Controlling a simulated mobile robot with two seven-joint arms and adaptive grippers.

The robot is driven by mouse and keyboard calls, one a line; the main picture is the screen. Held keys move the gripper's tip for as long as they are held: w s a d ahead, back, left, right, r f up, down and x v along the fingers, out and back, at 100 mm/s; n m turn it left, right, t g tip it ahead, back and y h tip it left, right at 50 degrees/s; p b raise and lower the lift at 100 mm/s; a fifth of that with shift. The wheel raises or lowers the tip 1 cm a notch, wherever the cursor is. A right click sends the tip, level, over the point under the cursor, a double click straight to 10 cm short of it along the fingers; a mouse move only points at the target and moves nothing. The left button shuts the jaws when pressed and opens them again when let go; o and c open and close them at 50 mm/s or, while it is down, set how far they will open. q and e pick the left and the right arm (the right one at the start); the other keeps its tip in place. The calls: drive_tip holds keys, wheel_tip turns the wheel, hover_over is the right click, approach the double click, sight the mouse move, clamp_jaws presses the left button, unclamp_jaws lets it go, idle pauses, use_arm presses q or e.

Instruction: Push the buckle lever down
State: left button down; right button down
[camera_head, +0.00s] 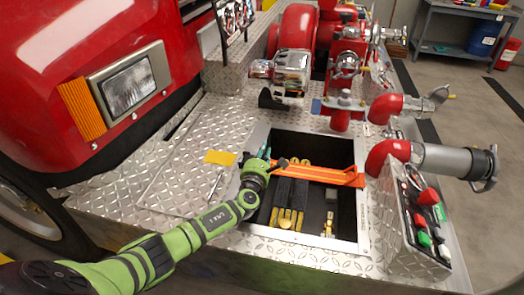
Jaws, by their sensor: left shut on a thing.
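An orange strap (322,174) runs across the open compartment (361,215) in the bumper deck, with a thicker orange piece at its right end. My left gripper (280,163) is at the strap's left end, by the compartment's left rim. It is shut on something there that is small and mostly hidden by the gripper. I cannot make out the buckle lever clearly or tell its angle. My right gripper is not in view.
Dark and yellow gear (290,205) lies in the compartment. A yellow plate (220,157) is on the deck to its left. A control panel (415,215) with red and green knobs and a grey hose nozzle (455,162) stand at the right. Red-and-chrome pump fittings (345,105) stand behind.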

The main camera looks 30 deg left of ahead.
use_arm(q)
drive_tip(key=shift+d+f, duration=0.3)
drive_tip(key=c, duration=1.3)
unclamp_jaws()
drive_tip(key=shift+w, duration=0.15)
drive_tip(key=v, duration=1.2)
drive_tip(key=shift+r, duration=0.1)
